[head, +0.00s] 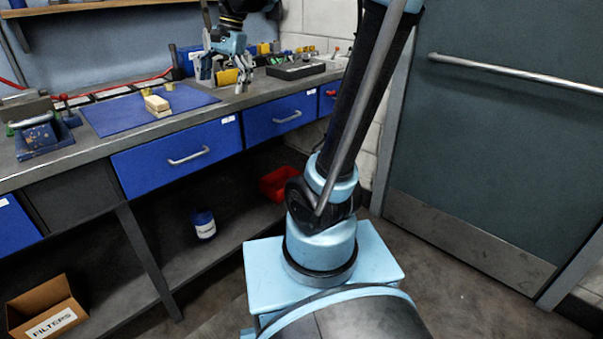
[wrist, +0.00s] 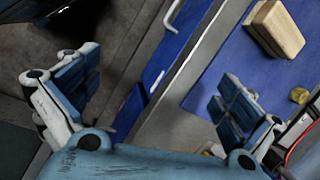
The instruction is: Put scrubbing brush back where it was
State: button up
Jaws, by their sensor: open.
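In the wrist view the brush (wrist: 275,30) is at the upper right, outside my fingers. My gripper (head: 222,76) is above the bench, to the right of the mat and apart from the brush. In the wrist view my gripper (wrist: 155,95) has its two fingers spread wide with nothing held between them. The spot where the brush was before cannot be told from these frames.
A small brass piece (head: 169,86) is on the mat behind the brush. A vise (head: 40,135) stands at the left. A black tray (head: 295,70) and several small items are on the bench's right side. Blue drawers (head: 180,155) form the bench front. A door (head: 500,150) is at right.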

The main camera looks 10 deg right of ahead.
jog(key=s+d+f+n+t+h, duration=0.1)
jog(key=s+d+f+n, duration=0.3)
jog(key=s+d+f, duration=0.5)
jog(key=s+d+f+n+t+h, duration=0.1)
jog(key=s+d+f+n+h, duration=0.1)
jog(key=s+d+f, duration=0.7)
notch_tip(320, 180, down, 5)
jog(key=shift+s+d+r+n+t, duration=0.2)
jog(key=shift+s+d+n+t, duration=0.15)
jog(key=shift+d+n, duration=0.5)
jog(key=shift+a, duration=0.1)
